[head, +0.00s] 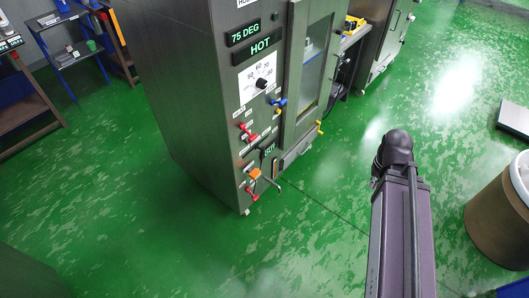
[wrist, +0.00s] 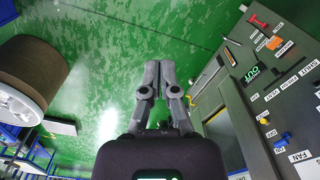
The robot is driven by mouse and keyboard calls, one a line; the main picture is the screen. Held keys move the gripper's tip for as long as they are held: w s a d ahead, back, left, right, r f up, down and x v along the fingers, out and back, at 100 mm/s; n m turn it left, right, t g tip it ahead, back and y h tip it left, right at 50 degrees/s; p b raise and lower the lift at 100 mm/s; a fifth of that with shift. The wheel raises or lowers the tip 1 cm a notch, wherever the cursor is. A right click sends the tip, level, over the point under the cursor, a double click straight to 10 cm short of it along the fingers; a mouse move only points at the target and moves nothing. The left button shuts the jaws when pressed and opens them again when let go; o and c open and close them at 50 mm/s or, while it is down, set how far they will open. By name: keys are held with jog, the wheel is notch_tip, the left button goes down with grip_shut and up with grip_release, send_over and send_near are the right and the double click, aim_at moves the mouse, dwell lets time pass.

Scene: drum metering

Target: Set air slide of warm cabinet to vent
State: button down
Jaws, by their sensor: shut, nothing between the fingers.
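The warm cabinet (head: 215,100) stands upright left of centre in the head view, with green displays reading 75 DEG and HOT. Its front carries a dial (head: 262,84), red handles (head: 246,132), blue and yellow knobs (head: 278,103) and an orange part (head: 255,174). In the wrist view the cabinet front (wrist: 245,125) is at the right, turned round, with a row of small labels, one seeming to read SHUT.
A glazed door (head: 313,65) with a yellow handle is on the cabinet's right part. A brown drum (head: 500,215) stands at the right, and a pale flat platform (head: 514,117) behind it. Shelves (head: 75,45) stand at the far left.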

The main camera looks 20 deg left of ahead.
jog(key=c, duration=0.6)
grip_release()
jog(key=shift+w+a+f, duration=0.1)
jog(key=shift+f, duration=0.15)
jog(key=shift+o, duration=0.6)
jog(key=shift+w+a+f+b, duration=0.1)
jog(key=shift+a+f+b, duration=0.15)
jog(key=shift+b, duration=0.3)
jog(key=w+a+f+m+t+y+b, duration=0.3)
jog(key=w+a+f+m+y+b, duration=0.2)
jog(key=b, duration=1.1)
jog(key=w+a+f+m+t+y+b, duration=0.3)
jog(key=w+a+f+m+y+b, duration=0.2)
jog(key=w+a+f+m+b, duration=0.3)
jog(key=w+a+f+m+t+y+b, duration=0.4)
jog(key=a+f+m+b, duration=0.7)
jog(key=a+f+b, duration=0.6)
jog(key=w+a+y+b, duration=0.1)
jog(key=w+a+b, duration=0.1)
jog(key=b, duration=0.5)
jog(key=shift+w+a+m, duration=0.25)
jog(key=shift+a+m, duration=0.05)
jog(key=shift+m, duration=0.1)
jog(key=shift+r, duration=0.1)
